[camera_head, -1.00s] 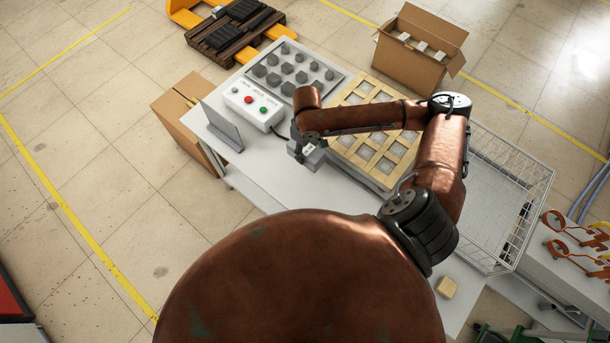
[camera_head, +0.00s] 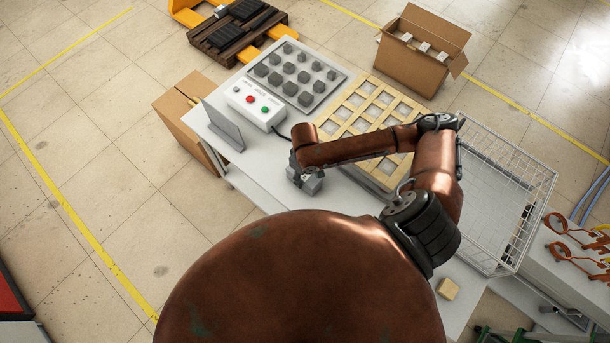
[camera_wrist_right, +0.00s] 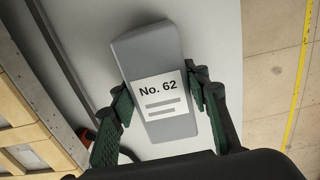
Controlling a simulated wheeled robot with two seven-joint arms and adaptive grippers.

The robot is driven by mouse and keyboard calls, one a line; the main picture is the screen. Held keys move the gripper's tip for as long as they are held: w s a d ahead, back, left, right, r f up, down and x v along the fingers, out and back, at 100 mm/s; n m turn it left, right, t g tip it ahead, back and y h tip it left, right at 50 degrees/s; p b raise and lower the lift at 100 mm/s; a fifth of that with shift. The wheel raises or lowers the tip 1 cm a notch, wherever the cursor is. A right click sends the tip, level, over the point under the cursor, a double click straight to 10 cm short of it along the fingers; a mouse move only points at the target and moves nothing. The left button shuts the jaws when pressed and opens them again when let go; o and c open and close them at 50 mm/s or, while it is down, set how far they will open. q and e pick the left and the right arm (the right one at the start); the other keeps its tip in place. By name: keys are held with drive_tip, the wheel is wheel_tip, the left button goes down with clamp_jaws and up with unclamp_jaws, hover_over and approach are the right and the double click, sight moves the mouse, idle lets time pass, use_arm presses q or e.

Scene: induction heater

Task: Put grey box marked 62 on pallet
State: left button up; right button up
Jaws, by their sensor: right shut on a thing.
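The grey box marked No. 62 (camera_wrist_right: 158,95) is between the two fingers of my right gripper (camera_wrist_right: 163,100) in the right wrist view, its white label facing the camera. My right gripper is shut on it. In the head view the right gripper (camera_head: 301,172) is over the front part of the white table, with the grey box (camera_head: 313,184) partly showing below it. I cannot tell whether the box touches the table. A dark wooden pallet (camera_head: 262,41) lies on yellow forks at the back left, with black slabs on it. My left gripper is not in view.
The white table (camera_head: 262,172) holds a button box (camera_head: 254,105), a tray of grey parts (camera_head: 318,95), an upright grey plate (camera_head: 224,126) and a wooden grid (camera_head: 352,105). Cardboard boxes stand beside and behind it. A wire basket (camera_head: 528,170) is at right.

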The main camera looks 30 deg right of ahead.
drive_tip(key=o, duration=1.5)
drive_tip(key=shift+c, duration=0.2)
